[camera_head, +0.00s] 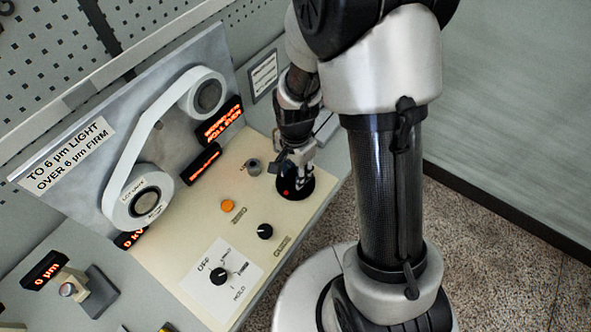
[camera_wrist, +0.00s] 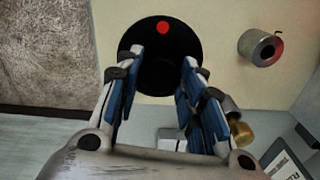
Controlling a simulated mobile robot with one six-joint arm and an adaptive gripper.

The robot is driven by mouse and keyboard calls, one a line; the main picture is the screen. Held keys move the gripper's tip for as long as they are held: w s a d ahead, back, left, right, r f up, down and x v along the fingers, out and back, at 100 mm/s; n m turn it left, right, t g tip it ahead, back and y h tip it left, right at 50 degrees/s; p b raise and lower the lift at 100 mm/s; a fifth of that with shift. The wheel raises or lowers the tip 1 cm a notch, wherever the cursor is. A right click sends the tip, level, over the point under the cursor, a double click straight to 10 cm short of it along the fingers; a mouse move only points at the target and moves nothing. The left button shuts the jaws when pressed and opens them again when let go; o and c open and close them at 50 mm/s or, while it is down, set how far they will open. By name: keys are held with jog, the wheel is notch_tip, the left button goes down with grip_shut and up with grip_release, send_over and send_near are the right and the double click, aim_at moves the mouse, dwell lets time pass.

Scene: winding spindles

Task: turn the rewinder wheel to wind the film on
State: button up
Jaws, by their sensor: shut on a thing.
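The rewinder wheel (camera_head: 293,190) is a black disc with a red dot near its rim, at the right end of the cream panel. It also shows in the wrist view (camera_wrist: 183,32), with the red dot at its top. My gripper (camera_head: 303,163) reaches down onto the wheel. In the wrist view my gripper (camera_wrist: 163,62) has its two blue-padded fingers either side of the wheel's dark middle, shut on it; the contact is hard to see. White film (camera_head: 141,142) runs taut between a lower labelled reel (camera_head: 120,212) and an upper reel (camera_head: 187,104).
A small metal cylinder (camera_head: 253,166) stands close left of the wheel. An orange button (camera_head: 227,206), a black knob (camera_head: 265,232) and an OFF/HOLD selector (camera_head: 218,276) sit on the panel. A "0 µm" display (camera_head: 45,270) is at lower left. A sign reads "TO 6 µm LIGHT, OVER 6 µm FIRM" (camera_head: 66,156).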

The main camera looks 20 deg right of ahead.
aim_at(295, 174)
jog(key=o, duration=1.1)
notch_tip(295, 174, up, 12)
jog(key=shift+r, duration=0.1)
